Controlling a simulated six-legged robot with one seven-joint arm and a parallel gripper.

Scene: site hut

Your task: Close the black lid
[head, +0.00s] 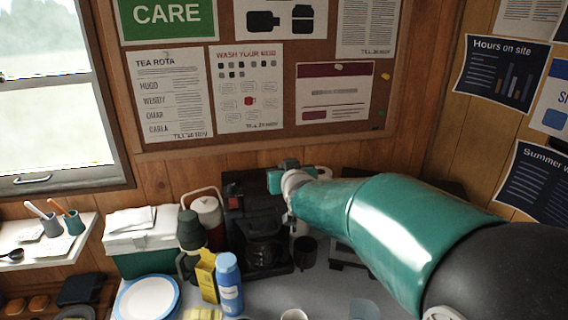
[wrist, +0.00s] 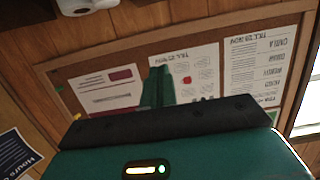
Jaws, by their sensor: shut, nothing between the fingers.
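A black coffee maker (head: 238,222) with a glass jug (head: 264,252) stands on the counter against the wood wall. Its dark top is partly behind my gripper (head: 274,181), so I cannot tell clearly how far any black lid there is raised. My gripper is at the height of the machine's top, close to it in the picture; whether they touch I cannot tell. In the wrist view my gripper's green fingers (wrist: 157,88) are together and empty, with the pinboard behind them. The coffee maker does not show in the wrist view.
Left of the machine stand a red and white jug (head: 207,218), a dark green flask (head: 190,235), a yellow box (head: 207,275), a blue bottle (head: 229,285) and a green and white cool box (head: 142,240). A dark mug (head: 305,252) stands on the right. A paper roll (wrist: 86,6) shows in the wrist view.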

